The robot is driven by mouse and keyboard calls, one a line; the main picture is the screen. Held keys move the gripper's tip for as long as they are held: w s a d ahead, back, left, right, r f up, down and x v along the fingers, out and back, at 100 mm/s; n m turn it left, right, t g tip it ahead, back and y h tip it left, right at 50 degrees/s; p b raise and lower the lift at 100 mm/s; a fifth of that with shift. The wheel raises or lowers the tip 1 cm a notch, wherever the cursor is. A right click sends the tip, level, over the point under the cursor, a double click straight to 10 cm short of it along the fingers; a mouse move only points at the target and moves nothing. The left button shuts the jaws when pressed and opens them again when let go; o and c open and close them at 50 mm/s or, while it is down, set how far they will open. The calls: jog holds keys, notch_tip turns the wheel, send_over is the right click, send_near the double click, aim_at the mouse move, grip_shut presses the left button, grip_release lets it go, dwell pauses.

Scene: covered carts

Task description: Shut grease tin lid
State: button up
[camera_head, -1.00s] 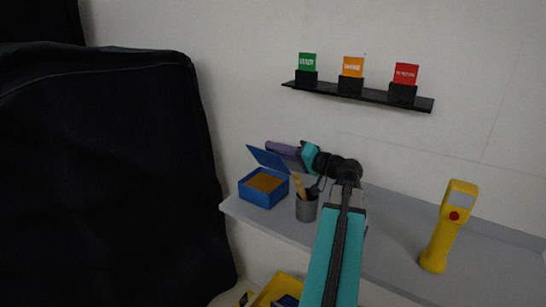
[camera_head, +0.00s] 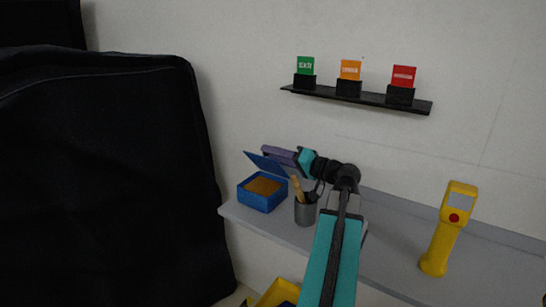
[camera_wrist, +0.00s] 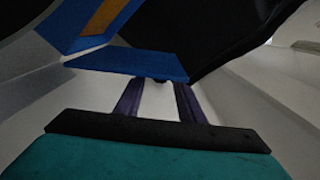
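The grease tin is an open blue box (camera_head: 261,199) with brown grease inside, on the left end of the grey shelf. In the wrist view the lid (camera_wrist: 130,63) lies across the tips of my two purple fingers (camera_wrist: 158,84). The fingers are apart with a gap between them. Whether they touch the lid is not clear.
A grey cup (camera_head: 305,212) with a wooden-handled tool stands right of the tin, close under my arm. A yellow handheld device (camera_head: 446,228) stands farther right on the grey shelf (camera_head: 390,240). A large black covered cart (camera_head: 100,180) fills the left.

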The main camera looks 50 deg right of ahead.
jog(key=s+b, duration=0.1)
jog(key=s, duration=1.2)
jog(key=shift+s+d, duration=0.4)
jog(key=shift+d, duration=0.05)
